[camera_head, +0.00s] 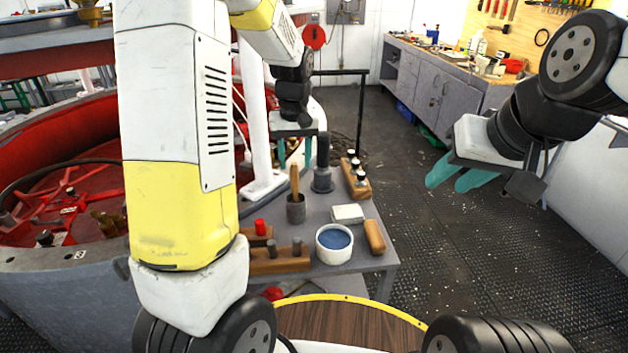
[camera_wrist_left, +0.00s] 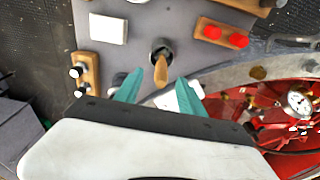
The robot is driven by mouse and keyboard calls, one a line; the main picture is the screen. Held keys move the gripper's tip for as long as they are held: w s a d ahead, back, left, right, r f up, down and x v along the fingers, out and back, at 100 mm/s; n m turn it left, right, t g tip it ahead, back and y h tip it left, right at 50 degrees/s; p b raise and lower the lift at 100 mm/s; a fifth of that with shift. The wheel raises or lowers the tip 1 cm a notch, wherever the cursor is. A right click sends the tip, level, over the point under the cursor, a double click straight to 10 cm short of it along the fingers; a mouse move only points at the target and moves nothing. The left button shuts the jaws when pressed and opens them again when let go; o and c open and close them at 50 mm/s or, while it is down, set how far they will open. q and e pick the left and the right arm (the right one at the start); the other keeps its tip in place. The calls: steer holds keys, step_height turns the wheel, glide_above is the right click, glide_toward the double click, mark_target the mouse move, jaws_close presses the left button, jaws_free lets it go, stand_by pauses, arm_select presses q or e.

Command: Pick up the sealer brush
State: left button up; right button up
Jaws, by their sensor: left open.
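The sealer brush appears to be the wooden handle (camera_head: 295,181) standing upright in a dark cup (camera_head: 296,210) on the grey table; its lower end is hidden inside the cup. My left gripper (camera_head: 296,158) is open and empty, pointing down above the handle. My right gripper (camera_head: 453,180) is open and empty, off to the right over the floor.
On the table (camera_head: 349,204) are a white bowl of blue material (camera_head: 334,258), a white block (camera_head: 347,214), a wooden block (camera_head: 375,237) and a rack of bottles (camera_head: 355,179). A dark post (camera_head: 322,175) stands close right of the left gripper. A red-lined drum (camera_head: 70,262) is left.

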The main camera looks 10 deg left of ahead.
mark_target(295, 179)
arm_select(q)
steer(key=f, duration=0.2)
steer(key=w+f, duration=0.1)
steer(key=f, duration=0.4)
steer(key=shift+w+a+f, duration=0.2)
steer(key=shift+a+f, duration=0.05)
steer(key=shift+a, duration=0.1)
jaws_close()
